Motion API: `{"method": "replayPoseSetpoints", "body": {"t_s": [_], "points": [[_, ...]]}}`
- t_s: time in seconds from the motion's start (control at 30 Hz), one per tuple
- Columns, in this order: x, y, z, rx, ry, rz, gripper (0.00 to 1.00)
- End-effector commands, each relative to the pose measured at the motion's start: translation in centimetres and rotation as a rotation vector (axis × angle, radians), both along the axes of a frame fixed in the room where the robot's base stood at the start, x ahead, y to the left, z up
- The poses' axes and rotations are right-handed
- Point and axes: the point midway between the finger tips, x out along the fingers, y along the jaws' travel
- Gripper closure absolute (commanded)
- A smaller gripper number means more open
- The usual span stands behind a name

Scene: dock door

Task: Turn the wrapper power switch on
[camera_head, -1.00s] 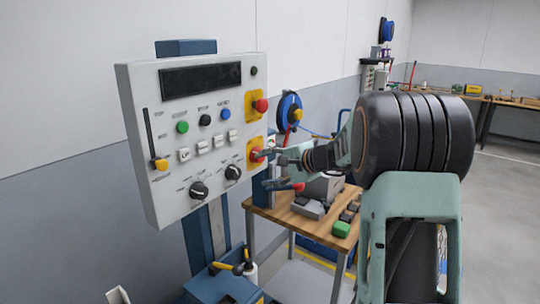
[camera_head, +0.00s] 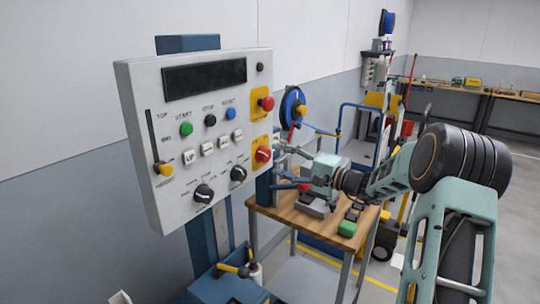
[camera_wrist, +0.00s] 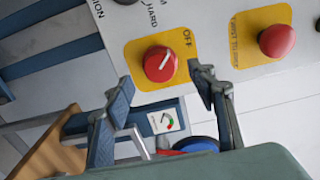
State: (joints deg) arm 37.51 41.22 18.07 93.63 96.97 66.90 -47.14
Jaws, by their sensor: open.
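The wrapper power switch (camera_head: 263,154) is a red rotary knob on a yellow plate at the right edge of the white control panel (camera_head: 150,110). In the wrist view the knob (camera_wrist: 160,64) has a white line slanting toward the OFF label at its upper right. The ON side of the plate is not readable. My gripper (camera_head: 281,168) is open and empty, just right of the panel. In the wrist view its two fingertips (camera_wrist: 160,86) stand wide apart below the knob, and I see no contact with it.
A red emergency push button (camera_head: 266,103) sits on another yellow plate above the switch. The panel also carries black dials (camera_head: 203,193), coloured buttons and a yellow-handled slider (camera_head: 164,169). A wooden bench (camera_head: 293,216) with a green block (camera_head: 346,229) stands below my gripper.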

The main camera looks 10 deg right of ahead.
Motion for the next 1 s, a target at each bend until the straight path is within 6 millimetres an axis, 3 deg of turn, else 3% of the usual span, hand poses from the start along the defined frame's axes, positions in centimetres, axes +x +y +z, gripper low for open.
{"method": "replayPoseSetpoints", "body": {"t_s": [0.3,0.63,1.0], "points": [[2.9,2.9,0.0,-0.001,0.001,0.000,0.48],[3.1,3.1,-0.1,-0.001,0.002,-0.001,0.48],[3.1,3.1,-0.1,-0.001,0.002,-0.001,0.88]]}}
